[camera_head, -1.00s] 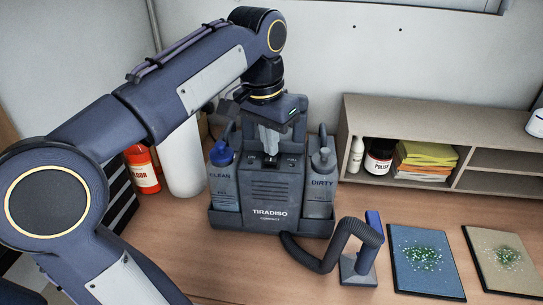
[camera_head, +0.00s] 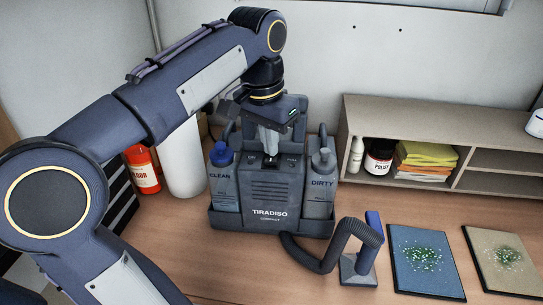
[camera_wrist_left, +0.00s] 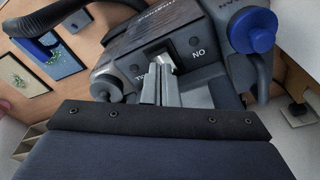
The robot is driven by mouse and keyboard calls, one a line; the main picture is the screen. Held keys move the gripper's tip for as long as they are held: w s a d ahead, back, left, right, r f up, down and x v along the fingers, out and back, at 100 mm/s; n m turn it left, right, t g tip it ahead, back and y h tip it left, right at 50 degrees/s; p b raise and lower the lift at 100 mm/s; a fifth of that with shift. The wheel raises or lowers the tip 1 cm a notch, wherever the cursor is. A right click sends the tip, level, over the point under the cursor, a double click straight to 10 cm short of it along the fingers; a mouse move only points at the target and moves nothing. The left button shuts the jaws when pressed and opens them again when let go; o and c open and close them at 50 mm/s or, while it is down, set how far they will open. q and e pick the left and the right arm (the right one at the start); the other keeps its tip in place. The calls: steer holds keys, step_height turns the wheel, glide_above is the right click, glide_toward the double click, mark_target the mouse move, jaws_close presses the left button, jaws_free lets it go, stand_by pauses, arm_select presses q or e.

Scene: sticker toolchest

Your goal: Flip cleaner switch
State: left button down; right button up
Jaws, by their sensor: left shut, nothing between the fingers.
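The grey cleaner, marked TIRADISO (camera_head: 270,200), stands upright on the wooden table between the CLEAN bottle (camera_head: 223,180) with a blue cap and the DIRTY bottle (camera_head: 321,185). My left gripper (camera_head: 269,153) points down at the cleaner's top panel, over the dark switch (camera_head: 270,162). In the left wrist view the shut fingers (camera_wrist_left: 163,68) reach the switch recess between two labels, one reading ON, and hold nothing. The fingertips cover most of the switch, so its position and whether they touch it are unclear. My right gripper is not in view.
A ribbed hose runs to a nozzle (camera_head: 359,262) with a blue handle in front right. A blue panel (camera_head: 405,272) and a tan panel (camera_head: 515,283) lie to the right. A shelf (camera_head: 420,118) stands behind; a white cylinder (camera_head: 181,160) and a red bottle (camera_head: 143,172) stand left.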

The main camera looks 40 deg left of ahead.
mark_target(270, 161)
arm_select(q)
steer(key=shift+f+b, duration=0.7)
steer(key=shift+f, duration=0.2)
stand_by(0.9)
steer(key=shift+r, duration=0.1)
step_height(270, 161, up, 3)
steer(key=p, duration=0.3)
steer(key=shift+r, duration=1.95)
